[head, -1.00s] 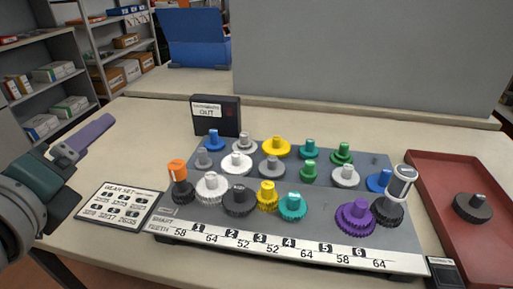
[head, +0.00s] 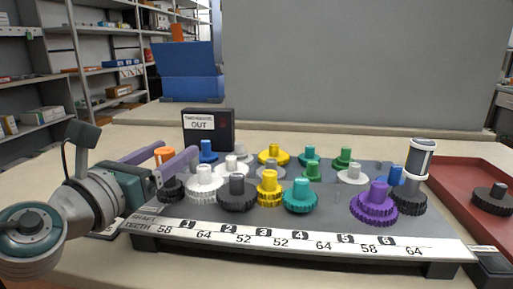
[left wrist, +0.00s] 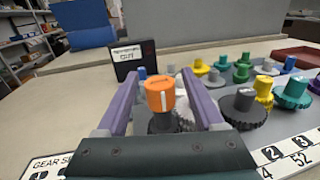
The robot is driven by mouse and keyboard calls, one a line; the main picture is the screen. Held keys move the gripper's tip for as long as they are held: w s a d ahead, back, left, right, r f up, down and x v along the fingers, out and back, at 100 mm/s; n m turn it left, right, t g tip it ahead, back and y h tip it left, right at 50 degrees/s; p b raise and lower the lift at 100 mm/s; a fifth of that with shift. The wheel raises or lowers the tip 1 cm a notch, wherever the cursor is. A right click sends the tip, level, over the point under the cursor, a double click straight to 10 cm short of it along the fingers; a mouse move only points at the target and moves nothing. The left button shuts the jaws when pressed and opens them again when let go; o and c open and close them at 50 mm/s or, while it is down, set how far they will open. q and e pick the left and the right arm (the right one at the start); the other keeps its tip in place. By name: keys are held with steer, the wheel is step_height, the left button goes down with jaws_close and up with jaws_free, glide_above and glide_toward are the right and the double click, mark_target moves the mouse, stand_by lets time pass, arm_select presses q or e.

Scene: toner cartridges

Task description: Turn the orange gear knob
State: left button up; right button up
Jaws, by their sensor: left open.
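The orange gear knob (head: 165,155) sits on top of a dark gear (head: 172,189) at the left end of the grey gear board (head: 150,221). In the left wrist view the orange knob (left wrist: 160,94) has a white line down its side and stands upright between the two purple fingers. My left gripper (head: 160,160) is open, with one finger on each side of the knob. Gaps show between the knob and both fingers in the left wrist view. In the head view the near finger partly hides the knob. My right gripper is not in view.
White (head: 205,184), dark grey, yellow (head: 269,188), teal (head: 301,195) and purple (head: 375,204) gears stand close to the right. A black box marked OUT (head: 208,130) is behind. A red tray (head: 455,184) with a dark gear is at the far right.

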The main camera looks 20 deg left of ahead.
arm_select(q)
steer(key=shift+w, duration=1.2)
jaws_close()
